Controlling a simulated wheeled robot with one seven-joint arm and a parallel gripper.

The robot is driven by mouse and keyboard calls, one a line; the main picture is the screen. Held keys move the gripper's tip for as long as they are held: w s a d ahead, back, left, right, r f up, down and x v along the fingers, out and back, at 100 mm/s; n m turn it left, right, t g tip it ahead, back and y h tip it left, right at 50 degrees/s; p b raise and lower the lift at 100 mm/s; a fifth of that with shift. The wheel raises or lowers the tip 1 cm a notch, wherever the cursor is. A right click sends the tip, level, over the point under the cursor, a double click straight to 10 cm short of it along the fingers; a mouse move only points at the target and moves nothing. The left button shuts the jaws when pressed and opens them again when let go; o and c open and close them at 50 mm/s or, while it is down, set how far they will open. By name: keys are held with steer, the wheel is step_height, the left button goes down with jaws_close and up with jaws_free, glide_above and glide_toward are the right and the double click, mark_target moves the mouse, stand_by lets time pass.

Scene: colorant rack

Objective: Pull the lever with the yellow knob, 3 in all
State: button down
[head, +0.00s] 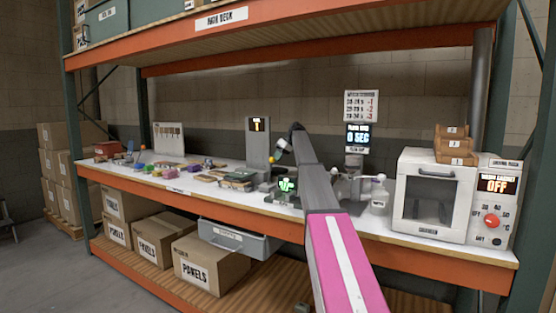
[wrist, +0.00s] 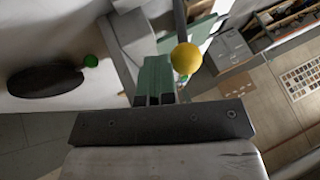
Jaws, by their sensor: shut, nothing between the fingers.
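The yellow knob (head: 271,160) shows in the head view on the bench, below a grey post with a small lit display (head: 258,125) that seems to read 1. In the wrist view the yellow knob (wrist: 186,58) is large, just right of and beyond the tips of my gripper (wrist: 154,92). My gripper is shut and empty, its two dark green fingers together. I cannot tell whether the fingers touch the knob. In the head view my gripper (head: 279,150) is small, close above and right of the knob. A dark rod (wrist: 180,20) runs up from the knob in the wrist view.
A green knob (wrist: 90,60) lies left in the wrist view. The bench (head: 165,180) holds trays and small coloured items on the left. An upper shelf (head: 250,40) overhangs the bench.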

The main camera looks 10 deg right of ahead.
steer(key=s+a+n+t+h, duration=0.2)
steer(key=s+a+t+h, duration=0.2)
steer(key=s+a, duration=0.4)
steer(key=shift+s+a+r+t+h, duration=0.25)
steer(key=shift+s+r+t+h, duration=0.2)
steer(key=shift+s+t, duration=0.25)
steer(key=shift+s+a+f, duration=0.1)
steer(key=shift+s, duration=0.05)
stand_by(0.4)
